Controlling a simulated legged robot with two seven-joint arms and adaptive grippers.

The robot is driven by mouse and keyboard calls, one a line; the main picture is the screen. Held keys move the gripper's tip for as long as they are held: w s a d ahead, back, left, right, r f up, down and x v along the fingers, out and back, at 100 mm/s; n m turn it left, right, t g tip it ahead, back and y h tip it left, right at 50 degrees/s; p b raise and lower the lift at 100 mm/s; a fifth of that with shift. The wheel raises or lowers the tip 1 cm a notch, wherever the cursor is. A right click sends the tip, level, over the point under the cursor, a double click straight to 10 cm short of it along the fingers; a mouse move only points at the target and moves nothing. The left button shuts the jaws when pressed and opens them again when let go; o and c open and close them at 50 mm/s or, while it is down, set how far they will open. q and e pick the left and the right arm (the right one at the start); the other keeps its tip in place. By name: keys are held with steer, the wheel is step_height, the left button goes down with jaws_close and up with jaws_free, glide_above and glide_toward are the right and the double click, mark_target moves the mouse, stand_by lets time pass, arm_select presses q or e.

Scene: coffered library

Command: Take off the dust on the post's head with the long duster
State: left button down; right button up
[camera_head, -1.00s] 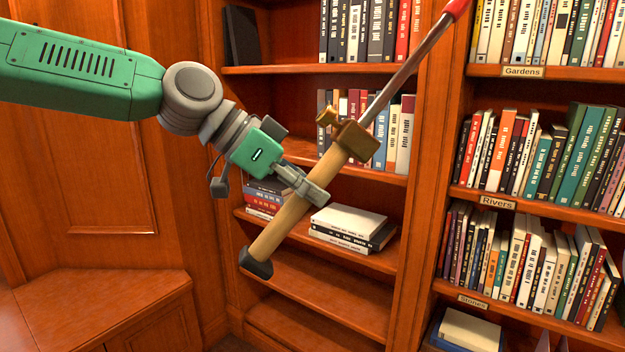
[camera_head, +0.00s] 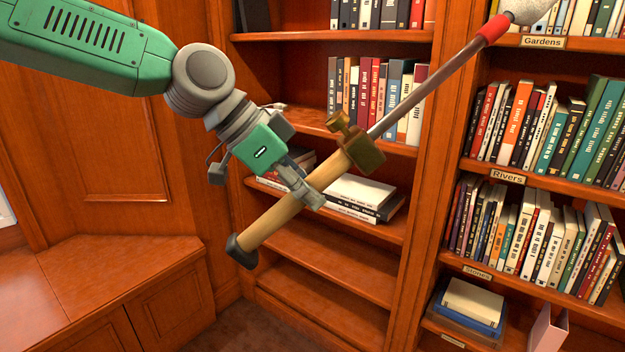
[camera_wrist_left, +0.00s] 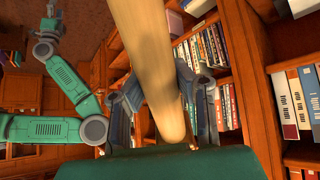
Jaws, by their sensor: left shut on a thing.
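The long duster has a wooden handle (camera_head: 285,212) with a dark end cap, a brass collar with a knob (camera_head: 360,147), a thin metal rod, a red ferrule (camera_head: 494,29) and a pale grey head (camera_head: 530,10), partly cut off by the top edge. My left gripper (camera_head: 307,192) is shut around the handle below the collar. The duster slants up to the right, in front of the shelves. The left wrist view shows the handle (camera_wrist_left: 150,60) between the fingers. The post and its dust are not in view. My right arm shows in the left wrist view, its gripper (camera_wrist_left: 52,20) small and unclear.
A bookcase fills the middle and right, with shelf labels such as Rivers (camera_head: 507,176). Books (camera_head: 360,195) lie on a shelf behind the handle. A wooden bench (camera_head: 120,275) stands at lower left, beside a panelled wall.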

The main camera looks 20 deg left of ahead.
arm_select(q)
steer(key=shift+s+a+f+y+p, duration=0.25)
steer(key=shift+s+f, duration=0.1)
steer(key=shift+f, duration=0.15)
steer(key=shift+s+a+f+y+p, duration=0.2)
steer(key=shift+s+f+y, duration=0.1)
steer(key=shift+f, duration=0.15)
steer(key=s+a+f+g+y+p, duration=0.1)
steer(key=s+f+y, duration=0.1)
steer(key=f, duration=0.4)
steer(key=s+f+g+y+p, duration=0.1)
steer(key=s+f+y, duration=0.1)
steer(key=f+y, duration=0.2)
steer(key=shift+a+f+m+g, duration=0.3)
steer(key=shift+a+f+g, duration=0.1)
steer(key=shift+f, duration=1.1)
steer(key=shift+s+f+y, duration=0.1)
steer(key=shift+s+y, duration=0.05)
steer(key=shift+y, duration=0.1)
stand_by(1.2)
